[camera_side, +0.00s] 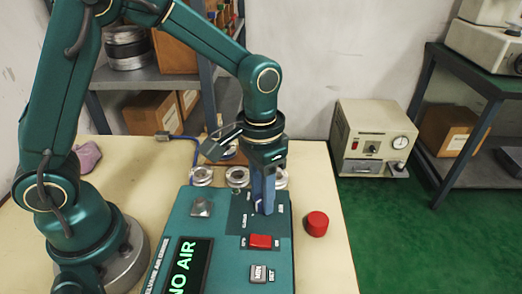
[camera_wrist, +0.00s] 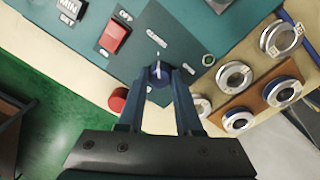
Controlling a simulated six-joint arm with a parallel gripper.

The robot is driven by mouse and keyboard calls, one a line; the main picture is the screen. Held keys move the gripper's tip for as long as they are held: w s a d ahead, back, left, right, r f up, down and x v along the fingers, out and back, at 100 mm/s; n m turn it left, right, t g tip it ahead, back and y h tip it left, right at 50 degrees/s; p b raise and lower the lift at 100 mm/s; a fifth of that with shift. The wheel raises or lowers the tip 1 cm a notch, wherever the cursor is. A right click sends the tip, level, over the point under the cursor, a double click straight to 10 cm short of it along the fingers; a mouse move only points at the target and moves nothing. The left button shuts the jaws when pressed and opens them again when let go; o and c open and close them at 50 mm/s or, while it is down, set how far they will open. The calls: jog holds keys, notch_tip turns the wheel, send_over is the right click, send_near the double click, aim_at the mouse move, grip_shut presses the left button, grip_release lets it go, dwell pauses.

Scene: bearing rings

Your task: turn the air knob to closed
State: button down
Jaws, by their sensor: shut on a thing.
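My gripper (camera_side: 264,211) points down at the teal control panel (camera_side: 211,257), with its fingers shut on the air knob. In the wrist view the dark blue air knob (camera_wrist: 159,72) sits between the fingertips of my gripper (camera_wrist: 160,78). A white pointer line on the knob points roughly up in that view. In the side view the fingers hide most of the knob. The panel's display (camera_side: 184,266) reads NO AIR in green.
A red rocker switch (camera_side: 261,241) and a MIN/SET part (camera_side: 263,273) are on the panel near the knob. A red round piece (camera_side: 317,223) stands on the table right of the panel. Bearing rings (camera_wrist: 234,76) lie behind it, some on a wooden block (camera_wrist: 262,103).

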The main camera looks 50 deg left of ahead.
dwell(0.4)
jog(key=c, duration=0.6)
grip_release()
jog(key=shift+a+r, duration=0.1)
jog(key=shift+r, duration=2.5)
jog(key=s+a+r+n+t, duration=0.1)
jog(key=s+a+r+t, duration=0.3)
jog(key=r, duration=0.4)
jog(key=shift+n+t, duration=0.6)
jog(key=shift+t, duration=0.2)
jog(key=shift+s+a+f, duration=0.4)
jog(key=shift+s+a, duration=0.1)
jog(key=shift+s, duration=0.6)
jog(key=shift+s+a+f, duration=0.35)
jog(key=shift+s+a, duration=0.1)
jog(key=shift+s, duration=0.6)
jog(key=shift+s+a+f, duration=0.4)
jog(key=shift+s+a, duration=0.1)
jog(key=shift+s, duration=0.6)
